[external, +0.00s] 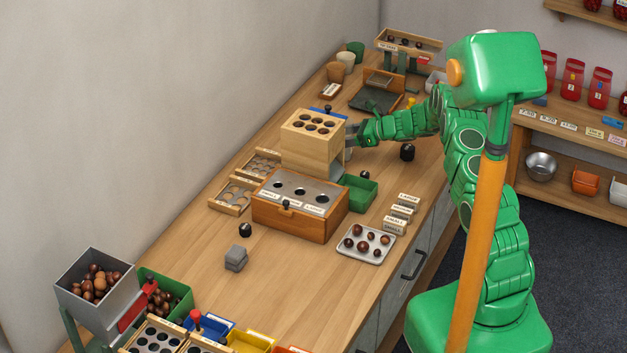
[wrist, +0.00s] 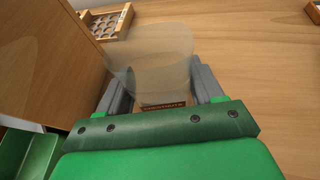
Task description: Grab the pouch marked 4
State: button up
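A pale, see-through pouch (wrist: 150,55) stands between the two grey fingers of my gripper (wrist: 160,85) in the wrist view. The fingers are apart and the pouch fills most of the gap; I cannot tell whether they press on it. A small brown label strip (wrist: 163,105) with unreadable writing shows low between the fingers. No number 4 can be read on the pouch. In the external view my gripper (external: 354,138) reaches left, close to the right side of a wooden block with holes; the pouch is mostly hidden there.
The wooden block (external: 298,155) rises close on my gripper's left, also in the wrist view (wrist: 45,60). A green bin (external: 362,192) and a wooden box with a metal top (external: 275,213) stand nearer. A black-capped weight (external: 407,152) stands to the right.

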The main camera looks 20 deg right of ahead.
jog(key=c, duration=0.5)
jog(key=shift+o, duration=0.2)
